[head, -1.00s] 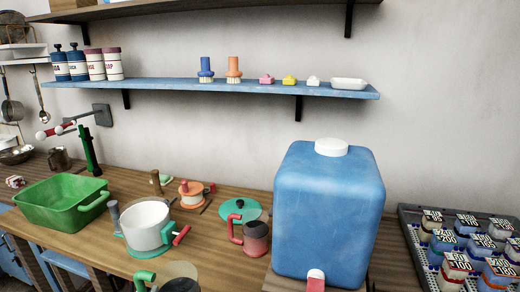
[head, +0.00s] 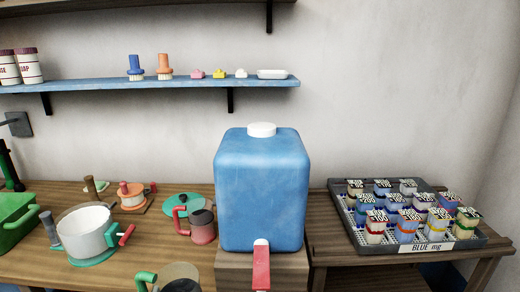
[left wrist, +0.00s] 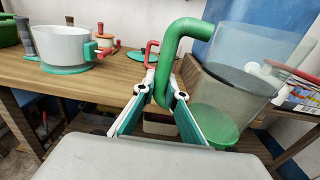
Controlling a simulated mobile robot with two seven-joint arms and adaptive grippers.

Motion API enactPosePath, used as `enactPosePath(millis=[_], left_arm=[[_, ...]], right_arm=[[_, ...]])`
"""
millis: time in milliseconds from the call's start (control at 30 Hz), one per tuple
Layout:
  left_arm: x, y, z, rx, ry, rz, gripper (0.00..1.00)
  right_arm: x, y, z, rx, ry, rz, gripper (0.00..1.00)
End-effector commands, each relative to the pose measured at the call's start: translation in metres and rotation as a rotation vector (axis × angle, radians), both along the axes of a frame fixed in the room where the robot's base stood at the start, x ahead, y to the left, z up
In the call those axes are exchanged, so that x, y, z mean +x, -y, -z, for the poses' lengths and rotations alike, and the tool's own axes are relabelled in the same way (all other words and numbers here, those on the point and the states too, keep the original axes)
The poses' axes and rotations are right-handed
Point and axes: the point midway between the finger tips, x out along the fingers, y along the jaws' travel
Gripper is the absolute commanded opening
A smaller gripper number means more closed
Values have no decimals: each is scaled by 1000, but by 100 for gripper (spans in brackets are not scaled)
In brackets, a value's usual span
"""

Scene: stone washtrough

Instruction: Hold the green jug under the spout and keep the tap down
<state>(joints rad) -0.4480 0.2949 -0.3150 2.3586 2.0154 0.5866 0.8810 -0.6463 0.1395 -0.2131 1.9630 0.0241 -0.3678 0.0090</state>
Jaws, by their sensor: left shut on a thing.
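The green jug (head: 180,272) is at the bottom edge of the head view, partly cut off. It has a clear wall, a green handle and a green base. In the left wrist view the jug (left wrist: 245,85) is held upright or nearly so, with a dark grey band or surface inside. My left gripper (left wrist: 163,97) is shut on its green handle. The blue tank (head: 262,190) has a white cap and a red tap lever (head: 261,268) low on its front. The jug is left of the lever; the spout cannot be made out. My right gripper is not in view.
A white pot (head: 85,230), a red-handled mug (head: 203,227) and a green tub (head: 15,220) stand on the wooden counter (head: 120,272). A tray of labelled jars (head: 460,243) is right of the tank. A blue shelf (head: 100,83) runs above.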

Motion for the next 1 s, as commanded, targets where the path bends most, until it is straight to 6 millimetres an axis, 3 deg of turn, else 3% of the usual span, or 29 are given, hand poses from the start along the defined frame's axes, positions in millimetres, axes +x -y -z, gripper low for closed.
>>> enactPosePath(millis=[267, 433, 500, 567, 800, 1000], left_arm=[[0, 1, 1, 0, 1, 0, 0], [-4, 18, 24, 3, -4, 1, 0], [-8, 31, 41, 5, -8, 1, 0], [-12, 46, 58, 9, -12, 0, 0], [-37, 107, 114, 11, -21, 1, 0], [-55, 143, 133, 3, -13, 1, 0]], right_arm=[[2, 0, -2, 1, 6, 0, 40], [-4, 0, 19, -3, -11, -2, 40], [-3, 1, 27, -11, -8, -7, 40], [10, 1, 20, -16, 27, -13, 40], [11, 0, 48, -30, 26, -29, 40], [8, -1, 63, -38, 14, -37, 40]])
